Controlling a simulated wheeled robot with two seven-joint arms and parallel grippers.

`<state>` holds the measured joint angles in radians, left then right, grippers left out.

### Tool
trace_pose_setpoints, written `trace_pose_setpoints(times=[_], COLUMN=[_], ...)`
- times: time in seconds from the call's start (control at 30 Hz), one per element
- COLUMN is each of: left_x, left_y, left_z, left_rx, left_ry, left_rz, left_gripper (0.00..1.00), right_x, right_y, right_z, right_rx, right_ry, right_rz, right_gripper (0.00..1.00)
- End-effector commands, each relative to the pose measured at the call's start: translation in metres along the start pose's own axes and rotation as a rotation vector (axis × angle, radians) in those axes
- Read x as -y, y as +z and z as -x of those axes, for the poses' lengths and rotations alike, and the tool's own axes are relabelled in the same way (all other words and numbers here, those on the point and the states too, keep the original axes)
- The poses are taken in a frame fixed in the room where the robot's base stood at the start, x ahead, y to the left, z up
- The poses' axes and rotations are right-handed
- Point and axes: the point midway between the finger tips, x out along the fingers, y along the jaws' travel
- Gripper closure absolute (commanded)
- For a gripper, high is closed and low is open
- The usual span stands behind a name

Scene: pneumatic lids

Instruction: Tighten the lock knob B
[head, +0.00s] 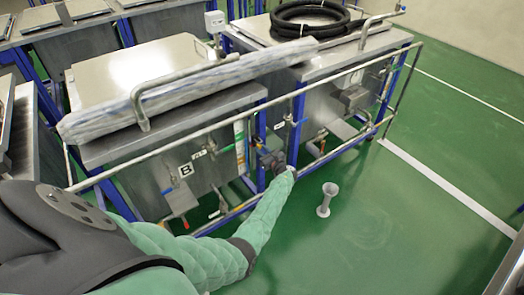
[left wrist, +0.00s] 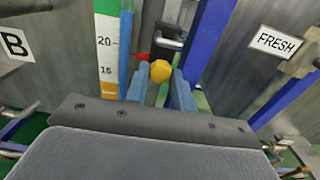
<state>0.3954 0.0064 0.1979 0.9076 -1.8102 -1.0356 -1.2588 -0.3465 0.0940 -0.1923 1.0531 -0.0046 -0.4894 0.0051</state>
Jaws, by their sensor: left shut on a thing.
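The yellow-orange knob (left wrist: 160,71) sits between the fingertips of my left gripper (left wrist: 160,84) in the left wrist view. The gripper is shut on it. In the head view my left gripper (head: 271,158) reaches the gap between two metal tanks, beside the blue frame post. The knob is hidden there. The "B" label (head: 185,170) is on the tank to the left of the gripper; in the left wrist view the label (left wrist: 14,44) is at the far left. My right gripper is in neither view.
A level scale (left wrist: 108,50) stands left of the knob, a "FRESH" sign (left wrist: 276,43) on the right. A metal rail (head: 215,128) runs across the tank fronts. A wrapped roll (head: 190,92) lies on top. A grey stand (head: 326,200) is on open green floor.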

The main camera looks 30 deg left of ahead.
Motion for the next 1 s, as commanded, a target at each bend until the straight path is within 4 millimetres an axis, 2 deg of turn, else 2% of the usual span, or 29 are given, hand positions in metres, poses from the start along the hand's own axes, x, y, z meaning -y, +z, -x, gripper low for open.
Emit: trace_pose_setpoints(times=[0.27, 0.47, 0.57, 0.67, 1.0], left_x=[0.000, 0.000, 0.000, 0.000, 0.000], left_y=[0.001, 0.003, 0.003, 0.004, 0.004], left_z=[0.000, 0.000, 0.000, -0.001, 0.000], left_rx=[0.000, 0.001, 0.001, 0.002, 0.001], left_ry=[-0.002, -0.001, -0.001, -0.001, -0.001], left_rz=[-0.094, -0.246, -0.341, -0.436, -0.760], left_gripper=[0.98, 0.98, 0.98, 0.98, 0.98], right_x=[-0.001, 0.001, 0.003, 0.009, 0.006], right_y=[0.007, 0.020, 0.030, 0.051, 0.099], right_z=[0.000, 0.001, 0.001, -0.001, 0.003], right_rx=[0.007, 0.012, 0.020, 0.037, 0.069], right_ry=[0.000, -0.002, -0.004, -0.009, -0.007], right_rz=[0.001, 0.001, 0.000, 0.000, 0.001], right_gripper=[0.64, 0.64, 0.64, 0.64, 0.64])
